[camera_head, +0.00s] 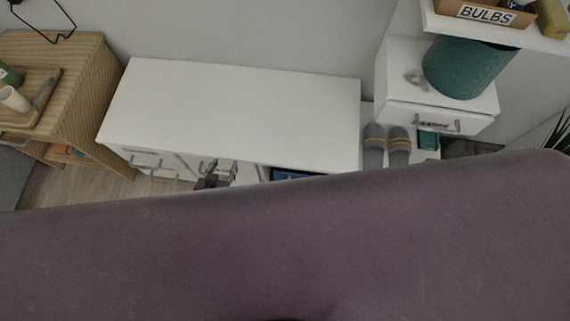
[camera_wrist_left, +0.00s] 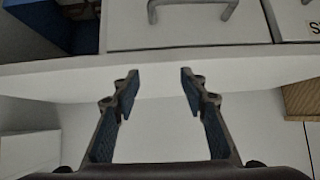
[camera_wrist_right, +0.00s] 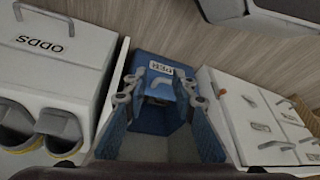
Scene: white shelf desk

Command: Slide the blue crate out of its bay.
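In the head view only a strip of the crate (camera_head: 290,174) shows below the white desk's front edge. My right gripper (camera_wrist_right: 158,96) is open, its fingers apart on either side of the crate's handle in that view; contact cannot be told. It is hidden in the head view. My left gripper (camera_head: 217,177) is by the desk front, left of the crate. In the left wrist view the left gripper (camera_wrist_left: 159,86) is open and empty.
The white desk top (camera_head: 235,112) is bare. Drawer handles (camera_head: 145,160) stick out along its front. Grey slippers (camera_head: 386,145) sit right of the desk, beside a white drawer unit (camera_head: 436,105) with a green bin (camera_head: 465,68).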

